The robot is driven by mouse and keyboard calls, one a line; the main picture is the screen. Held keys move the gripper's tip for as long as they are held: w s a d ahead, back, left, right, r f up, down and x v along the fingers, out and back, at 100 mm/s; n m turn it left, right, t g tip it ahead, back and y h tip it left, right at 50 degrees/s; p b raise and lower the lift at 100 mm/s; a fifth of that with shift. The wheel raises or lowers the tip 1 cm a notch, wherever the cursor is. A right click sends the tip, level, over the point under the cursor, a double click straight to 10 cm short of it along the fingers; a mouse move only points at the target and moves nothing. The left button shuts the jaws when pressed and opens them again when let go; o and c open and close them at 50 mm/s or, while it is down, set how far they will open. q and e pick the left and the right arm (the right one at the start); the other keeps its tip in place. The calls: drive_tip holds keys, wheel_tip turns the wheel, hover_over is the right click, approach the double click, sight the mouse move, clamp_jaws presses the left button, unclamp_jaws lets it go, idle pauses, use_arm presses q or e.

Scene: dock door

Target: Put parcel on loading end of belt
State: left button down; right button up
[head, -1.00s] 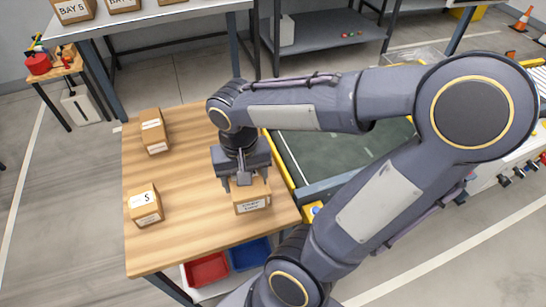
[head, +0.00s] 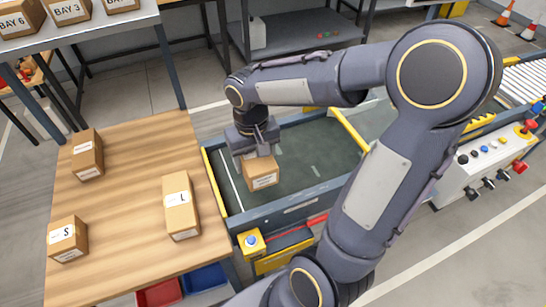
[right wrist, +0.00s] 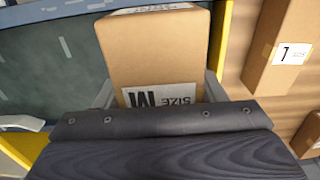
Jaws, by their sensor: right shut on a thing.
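My right gripper (head: 256,155) is shut on a brown parcel (head: 261,174). The right wrist view shows this parcel (right wrist: 155,50) between the fingers, with a white label reading "SIZE M". The gripper points down and holds the parcel over the near left part of the dark green belt (head: 310,155). I cannot tell whether the parcel touches the belt. A yellow edge (head: 213,180) separates the belt from the table. My left gripper is not in view.
The wooden table (head: 125,190) bears a parcel marked L (head: 180,205), a parcel marked S (head: 68,238) and another brown parcel (head: 87,155). A yellow box with a blue button (head: 251,242) sits at the belt's near corner. A control panel (head: 485,160) stands at right.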

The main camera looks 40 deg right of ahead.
drive_tip(key=w+d+f, duration=0.1)
drive_tip(key=d+f, duration=0.1)
drive_tip(key=w+d+f, duration=0.3)
drive_tip(key=d+f, duration=0.1)
drive_tip(key=f, duration=0.1)
drive_tip(key=shift+w+d, duration=0.3)
drive_tip(key=shift+d, duration=0.1)
drive_tip(key=shift+w+d+f, duration=0.15)
drive_tip(key=shift+f, duration=1.6)
drive_tip(key=shift+f, duration=0.25)
drive_tip(key=o, duration=1.2)
drive_tip(key=shift+r, duration=0.1)
